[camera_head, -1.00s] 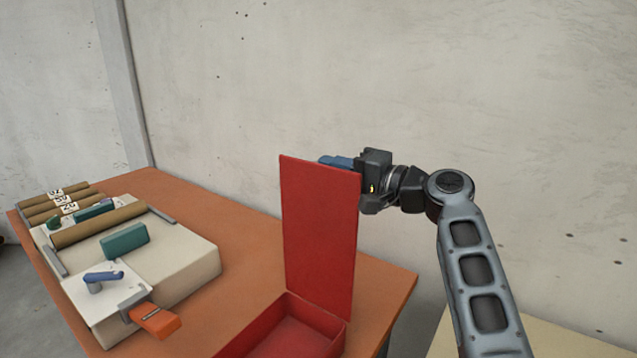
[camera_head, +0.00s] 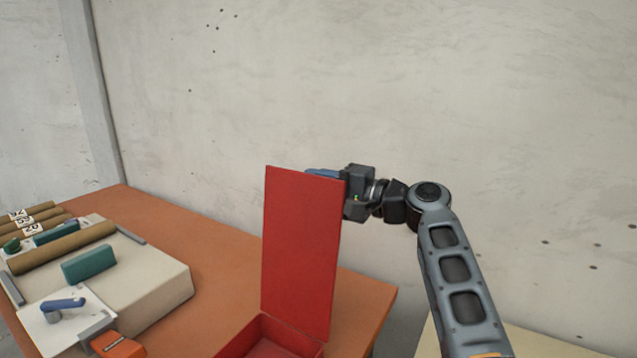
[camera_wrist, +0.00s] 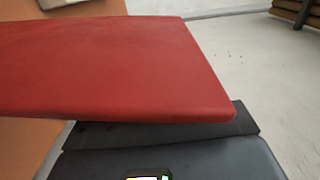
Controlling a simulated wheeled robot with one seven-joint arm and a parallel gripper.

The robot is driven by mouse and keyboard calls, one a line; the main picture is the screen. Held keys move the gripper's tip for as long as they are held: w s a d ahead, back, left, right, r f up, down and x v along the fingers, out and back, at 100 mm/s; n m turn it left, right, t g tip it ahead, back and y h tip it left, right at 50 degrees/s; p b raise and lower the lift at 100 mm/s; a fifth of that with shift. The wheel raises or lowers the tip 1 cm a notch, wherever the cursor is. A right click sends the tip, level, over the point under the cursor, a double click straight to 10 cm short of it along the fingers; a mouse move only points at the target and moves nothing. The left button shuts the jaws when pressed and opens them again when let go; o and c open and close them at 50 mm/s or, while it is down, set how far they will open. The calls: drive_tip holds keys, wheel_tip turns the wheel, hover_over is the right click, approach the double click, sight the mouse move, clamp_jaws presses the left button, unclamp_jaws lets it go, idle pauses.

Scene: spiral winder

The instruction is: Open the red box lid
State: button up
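The red box (camera_head: 262,343) sits on the orange table, cut off by the lower edge of the head view. Its red lid (camera_head: 300,250) stands about upright above the box, so the box is open. My gripper (camera_head: 325,174) is behind the lid's upper edge, at its top right corner. The lid hides part of the fingers, and I cannot tell whether they are open or shut. In the wrist view the lid (camera_wrist: 110,65) fills the upper left, with a dark part of my gripper (camera_wrist: 160,135) close beneath its edge.
The orange table (camera_head: 205,230) carries a pale winder machine (camera_head: 160,285) on the left, with a brown roll (camera_head: 65,248), a teal block (camera_head: 89,264) and a blue handle (camera_head: 62,305). A concrete wall (camera_head: 400,90) stands behind. A pale surface (camera_head: 540,345) lies at the lower right.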

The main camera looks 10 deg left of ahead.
drive_tip(key=shift+o, duration=0.8)
drive_tip(key=shift+r, duration=0.1)
drive_tip(key=b+v, duration=0.1)
drive_tip(key=v, duration=0.6)
drive_tip(key=shift+s+d, duration=0.15)
drive_tip(key=shift+d, duration=0.2)
drive_tip(key=shift+d, duration=0.15)
drive_tip(key=p+v, duration=0.2)
drive_tip(key=v, duration=0.6)
drive_tip(key=shift+s+d, duration=0.25)
drive_tip(key=shift+d, duration=0.05)
